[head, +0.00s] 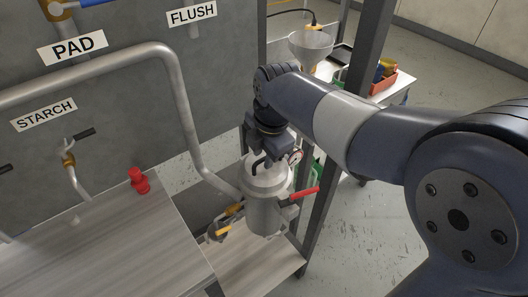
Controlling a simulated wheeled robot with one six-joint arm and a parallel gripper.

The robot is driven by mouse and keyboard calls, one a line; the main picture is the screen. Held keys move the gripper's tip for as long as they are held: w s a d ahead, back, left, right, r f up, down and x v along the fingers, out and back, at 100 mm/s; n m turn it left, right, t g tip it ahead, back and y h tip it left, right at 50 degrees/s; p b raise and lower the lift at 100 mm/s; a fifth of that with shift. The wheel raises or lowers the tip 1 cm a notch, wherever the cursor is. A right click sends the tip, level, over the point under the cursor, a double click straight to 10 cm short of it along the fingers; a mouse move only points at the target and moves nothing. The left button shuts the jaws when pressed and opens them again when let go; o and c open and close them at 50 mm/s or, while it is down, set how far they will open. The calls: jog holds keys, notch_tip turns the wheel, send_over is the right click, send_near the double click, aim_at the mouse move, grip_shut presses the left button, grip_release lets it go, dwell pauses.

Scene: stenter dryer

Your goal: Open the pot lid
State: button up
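The pot (263,215) is a grey metal cylinder standing over the lower shelf in the head view. Its round metal lid (258,185) sits on top, with a dark bent handle (263,161) above it. A red lever (305,193) sticks out to the right of the pot's upper part. My gripper (262,158) points down from above the lid, at the handle. The arm and gripper body hide part of the handle and the fingertips, so I cannot tell whether the fingers close on it. A small round gauge (296,156) shows just right of the gripper.
A thick grey pipe (185,125) bends down close left of the pot. A wooden-topped bench (100,235) with a red fitting (138,180) stands at left. A dark upright post (345,120) stands right of the pot. A yellow-handled valve (219,230) sits low left.

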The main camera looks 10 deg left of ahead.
grip_shut()
jog(key=shift+r, duration=0.15)
dwell(0.4)
